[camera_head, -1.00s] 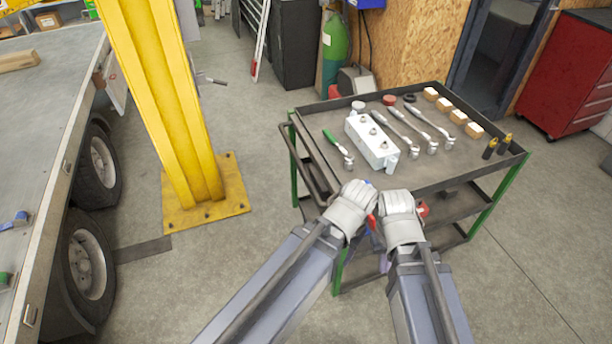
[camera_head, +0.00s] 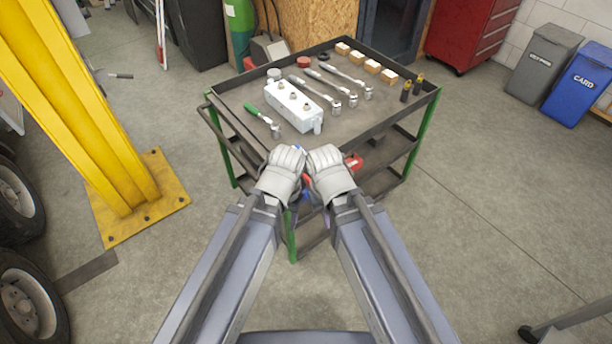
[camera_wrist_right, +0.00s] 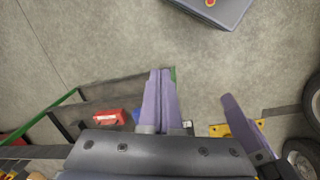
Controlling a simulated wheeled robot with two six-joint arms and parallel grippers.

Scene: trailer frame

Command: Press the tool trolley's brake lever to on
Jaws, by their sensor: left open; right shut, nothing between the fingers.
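The tool trolley (camera_head: 385,135) has a dark top tray and green legs and stands ahead of me in the head view. I cannot make out its brake lever in either view. My left gripper (camera_head: 283,165) is at the trolley's near edge. Its fingers are mostly hidden behind the wrist; a purple finger shows right of centre in the right wrist view (camera_wrist_right: 240,125). My right gripper (camera_head: 325,165) is close beside it, also at the near edge. Its purple fingers (camera_wrist_right: 160,85) are shut together and empty. Contact with the trolley cannot be told.
The tray carries a white block (camera_head: 293,107), a green-handled tool (camera_head: 262,119), wrenches and small wooden blocks. A red item (camera_head: 353,162) shows below the tray. A yellow post (camera_head: 85,120) stands left, a red cabinet (camera_head: 470,30) and bins (camera_head: 575,88) right. Floor right of the trolley is clear.

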